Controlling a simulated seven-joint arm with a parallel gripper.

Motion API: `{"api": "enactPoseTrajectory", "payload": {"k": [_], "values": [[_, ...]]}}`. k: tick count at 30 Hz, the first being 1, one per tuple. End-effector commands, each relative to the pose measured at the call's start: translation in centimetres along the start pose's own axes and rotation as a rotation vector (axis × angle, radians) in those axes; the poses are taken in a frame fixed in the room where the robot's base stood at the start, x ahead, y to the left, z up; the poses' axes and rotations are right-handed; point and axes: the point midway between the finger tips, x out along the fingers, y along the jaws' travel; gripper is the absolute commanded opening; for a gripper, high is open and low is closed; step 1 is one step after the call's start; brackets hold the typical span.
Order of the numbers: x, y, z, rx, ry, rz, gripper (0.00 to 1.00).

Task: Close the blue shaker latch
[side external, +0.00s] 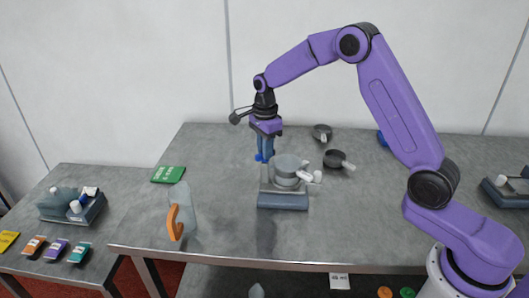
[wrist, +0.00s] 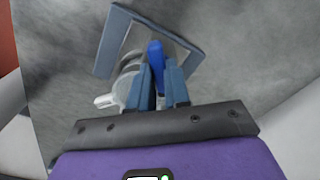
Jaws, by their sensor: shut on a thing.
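My gripper (side external: 264,155) points down at the left rear of a grey device with a round drum (side external: 287,168) and a slate-blue base (side external: 283,201). In the wrist view my two slate-blue fingers (wrist: 160,82) are shut on a bright blue piece, the blue latch (wrist: 156,55), which sticks out past their tips. Only a little bright blue shows at the fingertips in the side view. The device's slate-blue frame (wrist: 106,45) and the drum with a pale handle (wrist: 106,101) show beside the fingers. The fingers hide part of the latch, and I cannot tell its exact angle.
A clear jug with an orange handle (side external: 174,222) stands front left. A green card (side external: 168,174) lies behind it. Two dark pans, one at the back (side external: 322,131) and one nearer (side external: 334,158), are right of my gripper. A side table holds a tray (side external: 71,212) and several coloured packets.

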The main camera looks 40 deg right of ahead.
Motion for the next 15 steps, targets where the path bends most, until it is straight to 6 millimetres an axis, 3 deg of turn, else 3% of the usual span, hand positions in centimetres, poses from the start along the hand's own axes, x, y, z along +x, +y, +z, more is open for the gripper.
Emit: {"api": "enactPoseTrajectory", "payload": {"k": [15], "values": [[-0.15, -0.08, -0.05, 0.354, 0.000, -0.004, 0.00]]}}
